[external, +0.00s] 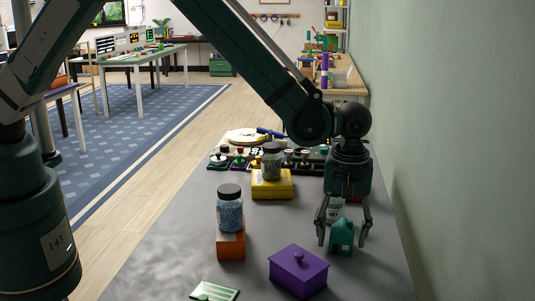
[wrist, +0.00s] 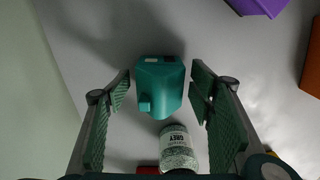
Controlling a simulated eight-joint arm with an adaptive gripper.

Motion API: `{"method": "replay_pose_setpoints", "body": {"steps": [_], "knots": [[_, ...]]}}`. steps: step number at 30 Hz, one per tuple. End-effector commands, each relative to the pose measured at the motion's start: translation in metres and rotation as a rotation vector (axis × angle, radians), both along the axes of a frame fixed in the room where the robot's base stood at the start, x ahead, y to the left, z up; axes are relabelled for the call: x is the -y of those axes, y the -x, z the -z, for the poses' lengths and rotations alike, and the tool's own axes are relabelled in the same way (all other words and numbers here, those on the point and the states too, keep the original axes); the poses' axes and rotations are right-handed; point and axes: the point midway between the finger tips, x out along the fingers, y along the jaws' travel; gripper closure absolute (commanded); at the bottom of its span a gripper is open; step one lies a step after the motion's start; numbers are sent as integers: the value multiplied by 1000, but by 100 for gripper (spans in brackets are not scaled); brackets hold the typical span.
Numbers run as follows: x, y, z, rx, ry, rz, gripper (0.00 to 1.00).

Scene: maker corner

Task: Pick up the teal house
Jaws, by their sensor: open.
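The teal house (external: 342,237) stands on the grey table at the right in the external view. In the wrist view the teal house (wrist: 160,85) lies between the two fingers, near their tips, with a gap on each side. My gripper (external: 343,240) is open and points down around the house; its open fingers also show in the wrist view (wrist: 160,78). I cannot tell whether a finger touches the house. The table under the house is partly hidden.
A jar with a "GREY" label (wrist: 177,148) stands close to the house. A purple lidded box (external: 298,272), an orange block (external: 231,246) with a jar (external: 230,212) on it, and a yellow box (external: 271,185) stand left. The wall (external: 440,130) is at right.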

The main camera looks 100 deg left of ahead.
Motion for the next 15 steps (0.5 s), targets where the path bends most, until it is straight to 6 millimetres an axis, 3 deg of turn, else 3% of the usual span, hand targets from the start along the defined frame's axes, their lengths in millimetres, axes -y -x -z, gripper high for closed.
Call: {"method": "replay_pose_setpoints", "body": {"steps": [10, 15], "knots": [[0, 0, 0, 0, 0, 0, 46], [0, 0, 0, 0, 0, 0, 67]]}}
